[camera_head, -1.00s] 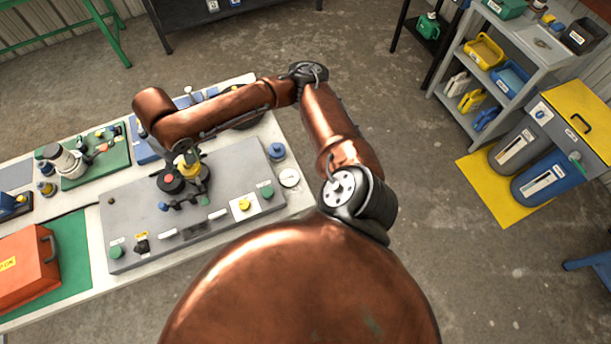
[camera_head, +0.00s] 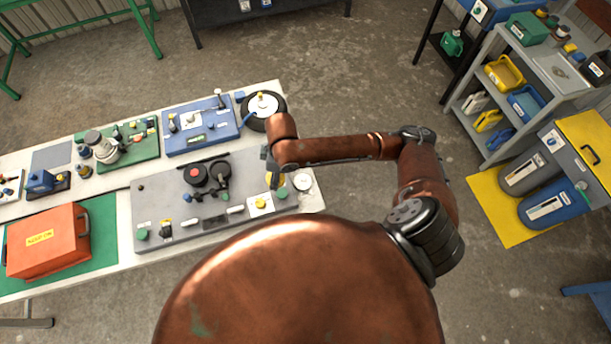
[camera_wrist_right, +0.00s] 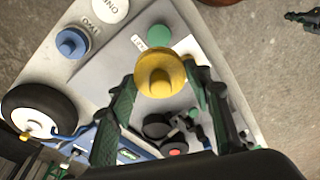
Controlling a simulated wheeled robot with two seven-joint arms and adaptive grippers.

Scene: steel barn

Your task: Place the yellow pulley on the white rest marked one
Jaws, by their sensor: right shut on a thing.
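The yellow pulley (camera_wrist_right: 158,75) is between the fingertips of my right gripper (camera_wrist_right: 160,80), which is shut on it. In the head view, the pulley (camera_head: 275,181) shows partly below my right gripper (camera_head: 271,168), over the right end of the grey panel (camera_head: 155,198). The white rest marked one (camera_head: 303,182) is a bare white disc just right of the gripper; it also shows at the top of the wrist view (camera_wrist_right: 110,9). A blue pulley (camera_wrist_right: 72,42) sits beside the word TWO. The arm hides it in the head view. My left gripper is out of view.
The panel carries a red-topped black part (camera_head: 196,174), a green knob (camera_head: 282,194) and several small fittings. A black wheel with a white hub (camera_head: 263,107) and a blue board (camera_head: 200,140) lie behind. An orange box (camera_head: 45,243) stands at left.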

